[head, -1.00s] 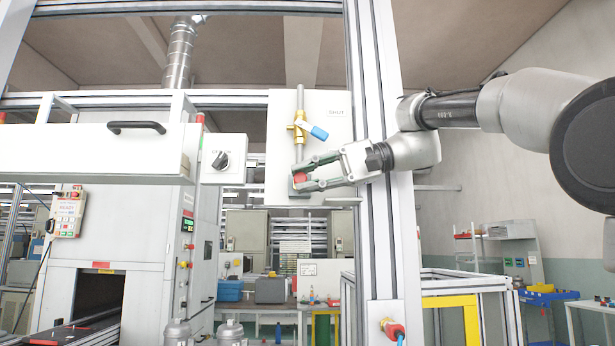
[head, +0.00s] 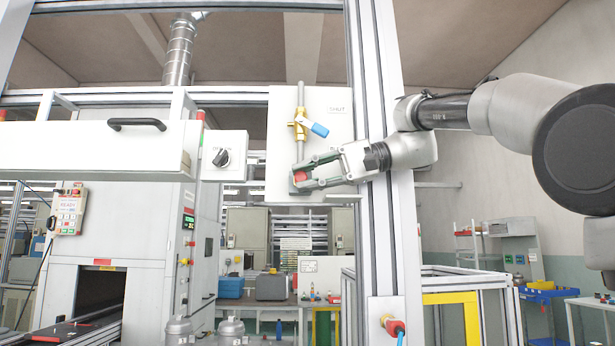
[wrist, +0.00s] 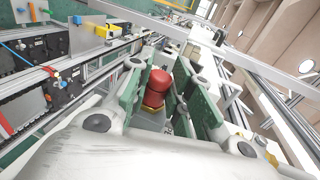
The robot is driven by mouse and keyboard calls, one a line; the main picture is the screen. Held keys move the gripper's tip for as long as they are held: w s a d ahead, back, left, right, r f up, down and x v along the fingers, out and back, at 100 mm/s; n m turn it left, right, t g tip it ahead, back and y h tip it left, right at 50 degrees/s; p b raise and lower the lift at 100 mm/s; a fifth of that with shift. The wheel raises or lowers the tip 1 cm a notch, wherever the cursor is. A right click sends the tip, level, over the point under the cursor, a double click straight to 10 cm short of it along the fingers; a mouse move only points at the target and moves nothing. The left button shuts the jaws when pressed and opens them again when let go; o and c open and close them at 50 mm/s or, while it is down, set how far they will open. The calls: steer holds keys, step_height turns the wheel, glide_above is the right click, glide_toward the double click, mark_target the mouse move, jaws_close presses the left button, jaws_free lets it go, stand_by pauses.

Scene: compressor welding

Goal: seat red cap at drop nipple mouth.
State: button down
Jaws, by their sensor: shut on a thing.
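My gripper (head: 302,177) is shut on the red cap (head: 299,176) in the head view. The wrist view shows the red cap (wrist: 158,86) between the two green fingers, with a yellowish edge at its lower end. The drop nipple (head: 299,154) is a grey vertical pipe below a brass valve (head: 300,124) with a blue handle (head: 319,129). The cap sits at the pipe's lower end, in line with it in the head view. The fingers partly hide the mouth, so I cannot tell whether the cap touches it or is fully on.
A white panel (head: 335,115) stands behind the pipe. An aluminium post (head: 384,230) rises just right of it, behind my wrist. A white box with a black handle (head: 137,125) and a switch box (head: 224,157) are to the left. Below the gripper the space is open.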

steer(key=c, duration=1.2)
jaws_free()
steer(key=shift+d, duration=0.1)
steer(key=v, duration=1.1)
steer(key=shift+d+r, duration=0.15)
steer(key=shift+d, duration=0.2)
